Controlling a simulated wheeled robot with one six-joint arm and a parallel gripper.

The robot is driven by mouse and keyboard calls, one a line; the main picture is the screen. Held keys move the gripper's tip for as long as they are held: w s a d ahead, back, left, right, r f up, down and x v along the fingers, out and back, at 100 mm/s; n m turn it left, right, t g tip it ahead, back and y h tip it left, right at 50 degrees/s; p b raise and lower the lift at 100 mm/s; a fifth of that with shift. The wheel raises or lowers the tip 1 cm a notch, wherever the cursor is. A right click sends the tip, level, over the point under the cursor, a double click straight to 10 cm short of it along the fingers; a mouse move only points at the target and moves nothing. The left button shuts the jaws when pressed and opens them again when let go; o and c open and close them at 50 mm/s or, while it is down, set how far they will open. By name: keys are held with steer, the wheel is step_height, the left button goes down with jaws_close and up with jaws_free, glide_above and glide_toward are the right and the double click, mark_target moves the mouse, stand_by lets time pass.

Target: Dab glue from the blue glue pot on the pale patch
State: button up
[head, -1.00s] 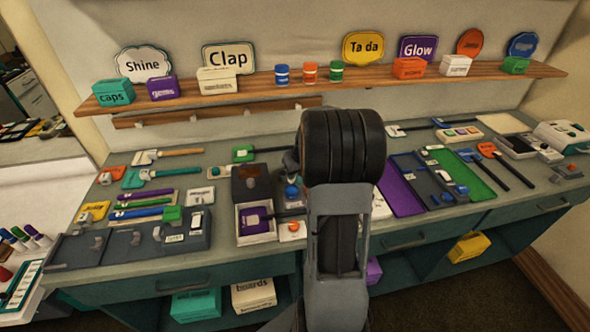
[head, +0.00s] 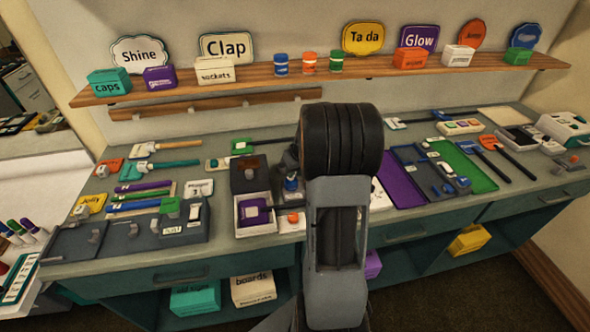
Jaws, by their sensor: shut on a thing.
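A blue pot (head: 281,65) also stands on the shelf, beside an orange one and a green one. I cannot make out a pale patch for certain; my arm hides the bench behind it.
A white box with a purple-framed thing (head: 253,212) and a small orange-capped thing (head: 293,217) lie close to my arm. Right are a purple mat (head: 400,186) and a green mat (head: 478,178). Brushes and a grey tray (head: 80,236) lie left. The shelf (head: 380,74) runs above.

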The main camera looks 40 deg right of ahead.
steer(key=shift+f+b, duration=0.75)
steer(key=shift+b, duration=0.15)
stand_by(2.0)
steer(key=shift+r, duration=0.1)
steer(key=shift+r+p, duration=2.15)
steer(key=shift+r, duration=1.35)
